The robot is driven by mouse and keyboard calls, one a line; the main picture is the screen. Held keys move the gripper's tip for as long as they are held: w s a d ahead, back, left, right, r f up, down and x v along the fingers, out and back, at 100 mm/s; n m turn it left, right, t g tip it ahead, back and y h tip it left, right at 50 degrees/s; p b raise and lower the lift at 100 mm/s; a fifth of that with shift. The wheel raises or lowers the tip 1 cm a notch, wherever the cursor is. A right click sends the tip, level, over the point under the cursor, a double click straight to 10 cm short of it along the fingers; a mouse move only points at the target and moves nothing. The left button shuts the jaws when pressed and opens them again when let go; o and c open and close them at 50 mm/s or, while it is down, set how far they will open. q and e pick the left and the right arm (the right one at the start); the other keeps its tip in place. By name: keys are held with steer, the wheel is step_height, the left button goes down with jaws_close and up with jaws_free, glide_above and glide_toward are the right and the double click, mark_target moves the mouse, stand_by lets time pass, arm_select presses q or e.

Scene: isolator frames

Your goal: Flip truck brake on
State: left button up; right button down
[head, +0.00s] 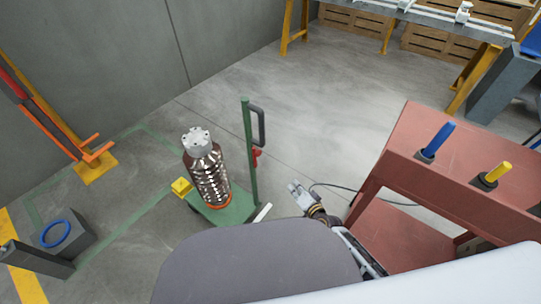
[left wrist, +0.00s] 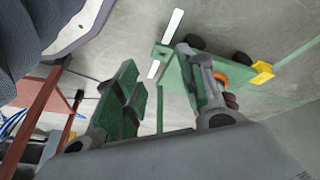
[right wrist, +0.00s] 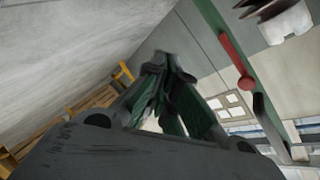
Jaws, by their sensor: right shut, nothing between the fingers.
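The green truck (head: 226,209) stands on the floor with a tall green post and a dark grip (head: 260,127). A red lever (head: 256,157) is on the post below the grip. In the right wrist view the red lever (right wrist: 236,60) ends in a round knob, beside the green post. My right gripper (head: 296,190) is right of the post and below the lever, apart from both; its fingers meet, empty, in the right wrist view (right wrist: 166,68). My left gripper (left wrist: 163,88) is open, with the truck's base (left wrist: 237,79) beyond it; it does not show in the head view.
A ribbed metal cylinder (head: 208,180) stands on the truck, with a yellow block (head: 181,187) at its edge. A red stand (head: 428,150) with blue and yellow handles is at the right. An orange-and-yellow post (head: 96,168) is at the left. Floor behind the truck is clear.

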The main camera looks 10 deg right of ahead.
arm_select(q)
step_height(320, 180, up, 8)
steer(key=w+d+t+h+b, duration=0.1)
steer(key=d+b, duration=0.2)
steer(key=b, duration=0.3)
steer(key=shift+f+b, duration=0.25)
steer(key=shift+b, duration=0.05)
arm_select(e)
step_height(320, 180, up, 12)
steer(key=w+a+m+t, duration=0.2)
steer(key=w+m+t, duration=0.1)
steer(key=m+t, duration=0.1)
steer(key=shift+a+m+y, duration=0.25)
steer(key=shift+m+y, duration=0.05)
steer(key=shift+m, duration=0.4)
arm_select(q)
steer(key=shift+w, duration=0.1)
arm_select(e)
steer(key=shift+w, duration=0.1)
